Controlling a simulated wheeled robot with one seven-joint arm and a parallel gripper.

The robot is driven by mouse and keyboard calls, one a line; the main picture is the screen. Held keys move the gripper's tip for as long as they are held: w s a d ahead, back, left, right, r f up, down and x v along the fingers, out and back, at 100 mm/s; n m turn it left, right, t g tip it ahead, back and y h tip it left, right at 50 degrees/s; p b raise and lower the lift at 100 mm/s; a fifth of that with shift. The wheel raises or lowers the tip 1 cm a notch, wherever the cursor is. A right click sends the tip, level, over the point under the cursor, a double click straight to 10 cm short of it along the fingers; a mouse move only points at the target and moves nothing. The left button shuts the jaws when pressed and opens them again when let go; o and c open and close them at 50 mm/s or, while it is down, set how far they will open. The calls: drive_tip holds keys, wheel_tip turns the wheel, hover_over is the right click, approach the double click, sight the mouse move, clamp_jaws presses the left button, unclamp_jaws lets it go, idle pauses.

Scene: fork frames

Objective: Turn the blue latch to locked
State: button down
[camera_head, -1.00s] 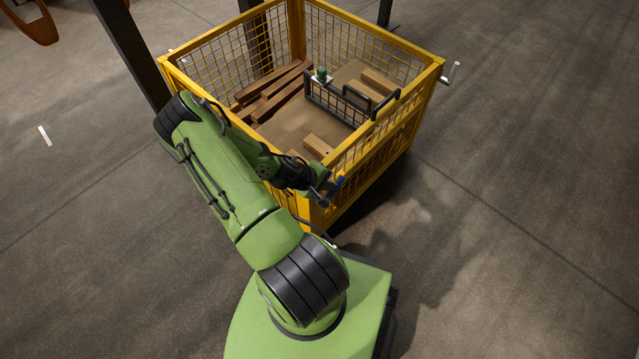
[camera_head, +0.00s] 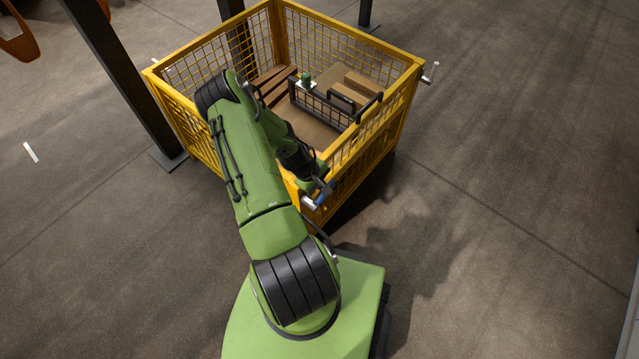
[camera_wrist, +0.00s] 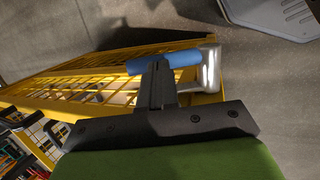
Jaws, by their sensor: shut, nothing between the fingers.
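The blue latch handle (camera_head: 324,192) is at the near corner of the yellow mesh crate (camera_head: 352,160), beside a silver metal piece (camera_head: 309,203). In the wrist view the blue handle (camera_wrist: 180,57) lies crosswise just past my fingertips, its right end at the bright metal arm (camera_wrist: 208,68). My gripper (camera_head: 317,184) is at this corner, close to the handle. In the wrist view my gripper (camera_wrist: 158,66) is shut and empty, its tips overlapping the near side of the handle; I cannot tell whether they touch it. Any locked marking is not visible.
The crate holds wooden blocks (camera_head: 362,84), a dark wire basket (camera_head: 320,107) and a small green object (camera_head: 306,80). A silver crank (camera_head: 431,72) sticks out at its far right corner. A dark post (camera_head: 120,80) stands left. The floor on the right is clear.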

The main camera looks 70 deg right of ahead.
drive_tip(key=shift+s+d+f+t+y, duration=0.1)
drive_tip(key=shift+s+d+t+y, duration=0.15)
drive_tip(key=shift+d+t+y, duration=0.35)
drive_tip(key=shift+a+f+y, duration=0.1)
drive_tip(key=shift+f+y, duration=0.2)
drive_tip(key=shift+y, duration=0.1)
drive_tip(key=shift+s+d+f+b, duration=0.15)
drive_tip(key=shift+d+f+b, duration=0.25)
drive_tip(key=shift+f+b, duration=0.4)
drive_tip(key=shift+r, duration=0.15)
drive_tip(key=d+p+v, duration=0.1)
drive_tip(key=p+v, duration=0.3)
drive_tip(key=v, duration=1)
drive_tip(key=shift+s+d, duration=0.2)
